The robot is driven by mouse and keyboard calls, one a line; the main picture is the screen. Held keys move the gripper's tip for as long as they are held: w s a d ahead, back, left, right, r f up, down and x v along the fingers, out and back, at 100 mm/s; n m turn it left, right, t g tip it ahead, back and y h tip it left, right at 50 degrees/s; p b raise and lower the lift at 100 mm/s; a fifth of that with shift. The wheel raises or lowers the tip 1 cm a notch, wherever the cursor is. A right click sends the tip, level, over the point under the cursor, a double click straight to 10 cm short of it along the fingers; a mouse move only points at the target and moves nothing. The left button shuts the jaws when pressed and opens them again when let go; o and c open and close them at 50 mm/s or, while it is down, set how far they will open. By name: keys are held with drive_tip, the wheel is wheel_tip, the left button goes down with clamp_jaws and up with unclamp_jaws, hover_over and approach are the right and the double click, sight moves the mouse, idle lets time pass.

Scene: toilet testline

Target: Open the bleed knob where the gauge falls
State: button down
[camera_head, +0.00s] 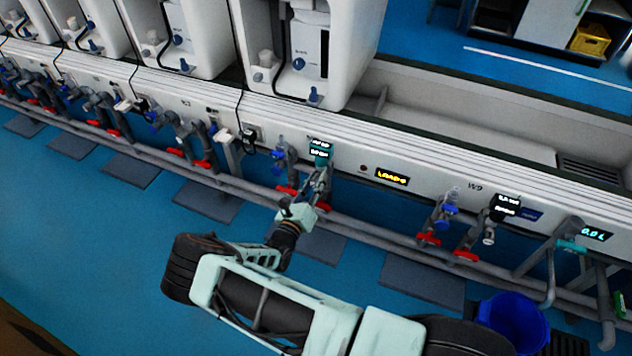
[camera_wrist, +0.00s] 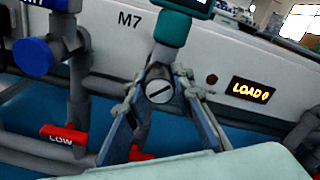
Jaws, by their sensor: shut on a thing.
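A round grey bleed knob (camera_wrist: 159,91) with a dark slot sits between my fingers in the wrist view. The slot runs slightly tilted, close to level. My gripper (camera_wrist: 162,82) is shut on this knob, one finger on each side. Directly above it is a teal-bodied gauge (camera_wrist: 172,28), its display cut off by the top edge in the wrist view. The gauge (camera_head: 320,148) shows two lit lines in the head view, too small to read. My gripper (camera_head: 319,184) hides the knob there.
A blue valve (camera_wrist: 38,53) and a red handle marked LOW (camera_wrist: 62,135) stand left of my gripper. A yellow LOAD display (camera_wrist: 252,91) is right of it. Another black gauge (camera_head: 507,206) with red-handled valves stands farther right. A blue bucket (camera_head: 513,318) is on the floor.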

drive_tip(key=n, duration=0.4)
drive_tip(key=shift+n+b, duration=0.3)
drive_tip(key=shift+n, duration=2)
drive_tip(key=c, duration=1.7)
unclamp_jaws()
drive_tip(key=shift+o, duration=0.2)
drive_tip(key=shift+s, duration=0.1)
drive_tip(key=v, duration=1.2)
